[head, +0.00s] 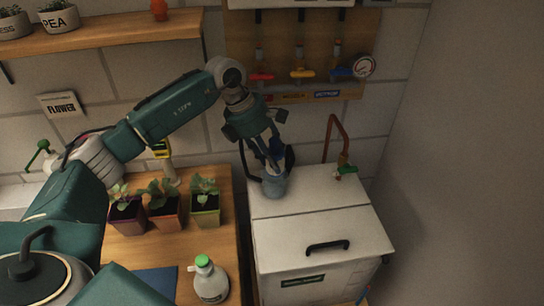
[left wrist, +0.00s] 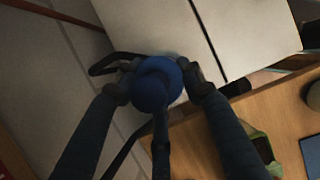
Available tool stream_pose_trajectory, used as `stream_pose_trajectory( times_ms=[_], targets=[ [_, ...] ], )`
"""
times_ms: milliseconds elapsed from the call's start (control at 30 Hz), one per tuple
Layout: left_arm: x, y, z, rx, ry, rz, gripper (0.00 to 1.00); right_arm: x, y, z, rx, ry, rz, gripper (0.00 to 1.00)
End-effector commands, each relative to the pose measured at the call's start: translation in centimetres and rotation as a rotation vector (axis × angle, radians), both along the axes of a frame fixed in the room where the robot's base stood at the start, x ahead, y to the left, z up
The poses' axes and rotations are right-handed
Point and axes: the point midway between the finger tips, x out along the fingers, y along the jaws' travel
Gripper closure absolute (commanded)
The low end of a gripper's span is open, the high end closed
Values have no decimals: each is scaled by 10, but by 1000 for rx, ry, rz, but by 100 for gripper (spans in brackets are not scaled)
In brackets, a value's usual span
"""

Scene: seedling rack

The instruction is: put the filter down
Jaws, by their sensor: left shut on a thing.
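The filter has a pale blue-grey cylindrical body (head: 274,185) in the head view and a round dark blue top (left wrist: 157,84) in the left wrist view. It is upright at the left part of the white cabinet's top (head: 312,193). I cannot tell for sure whether its base touches the surface. The fingers partly hide the top in the head view. My right gripper is not in view.
Several potted seedlings (head: 206,205) and a green-capped bottle (head: 210,282) are on the wooden table to the left. The middle of the cabinet top is clear.

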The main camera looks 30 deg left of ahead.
Motion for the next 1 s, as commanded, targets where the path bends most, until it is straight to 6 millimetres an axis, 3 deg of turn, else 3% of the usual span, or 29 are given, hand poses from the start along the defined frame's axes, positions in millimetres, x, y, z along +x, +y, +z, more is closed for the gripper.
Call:
stream_pose_trajectory(
  times_ms=[133, 900, 933, 1000],
  targets=[
    [2, 2, -10, 0, 1, 0, 87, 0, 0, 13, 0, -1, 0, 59],
    [3, 3, -26, 1, -1, 1, 87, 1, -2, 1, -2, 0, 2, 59],
    [3, 3, -26, 2, -1, 1, 59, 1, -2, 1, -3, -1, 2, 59],
    [3, 3, -26, 2, -1, 1, 45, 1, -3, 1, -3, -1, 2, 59]
  ],
)
